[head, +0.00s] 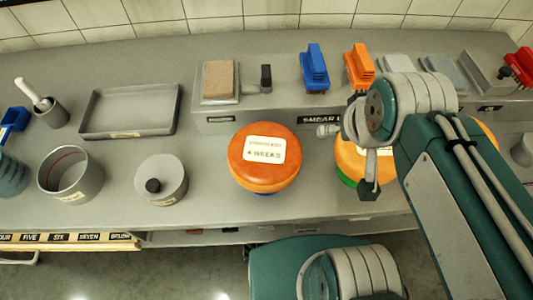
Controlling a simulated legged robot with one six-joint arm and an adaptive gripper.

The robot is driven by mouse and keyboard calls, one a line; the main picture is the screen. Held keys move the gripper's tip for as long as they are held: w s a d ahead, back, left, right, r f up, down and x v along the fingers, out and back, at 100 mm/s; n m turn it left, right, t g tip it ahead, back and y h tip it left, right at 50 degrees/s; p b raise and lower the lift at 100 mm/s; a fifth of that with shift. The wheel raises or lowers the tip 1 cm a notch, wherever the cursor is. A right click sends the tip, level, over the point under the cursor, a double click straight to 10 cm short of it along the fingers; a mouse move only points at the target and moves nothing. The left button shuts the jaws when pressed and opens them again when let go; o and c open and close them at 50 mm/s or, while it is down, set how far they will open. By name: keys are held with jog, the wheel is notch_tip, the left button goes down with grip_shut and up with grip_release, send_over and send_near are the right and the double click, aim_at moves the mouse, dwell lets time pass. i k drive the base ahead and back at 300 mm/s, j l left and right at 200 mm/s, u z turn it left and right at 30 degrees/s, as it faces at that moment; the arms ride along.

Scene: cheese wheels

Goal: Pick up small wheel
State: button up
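An orange-red cheese wheel (264,172) sits on the grey counter near the middle, with a white label reading "4 WEEKS" and a blue edge below it. A yellow-orange wheel (346,163) with a green edge below stands to its right, largely hidden behind my arm. An orange edge (488,137) shows right of my arm; I cannot tell whether it is another wheel. Which wheel is the small one is unclear. The end of my arm, with my gripper (368,188), is over the yellow-orange wheel. Its fingers are not clear, and contact cannot be told.
A raised grey shelf (270,115) behind the wheels carries a sponge block (219,80), a blue brush (314,68) and an orange brush (358,66). The counter's front edge is close.

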aim_at(263, 157)
jog(key=k+j+z, duration=0.3)
jog(key=k+j, duration=0.35)
jog(key=k+j+z, duration=0.3)
jog(key=k+j, duration=0.2)
jog(key=k, duration=0.2)
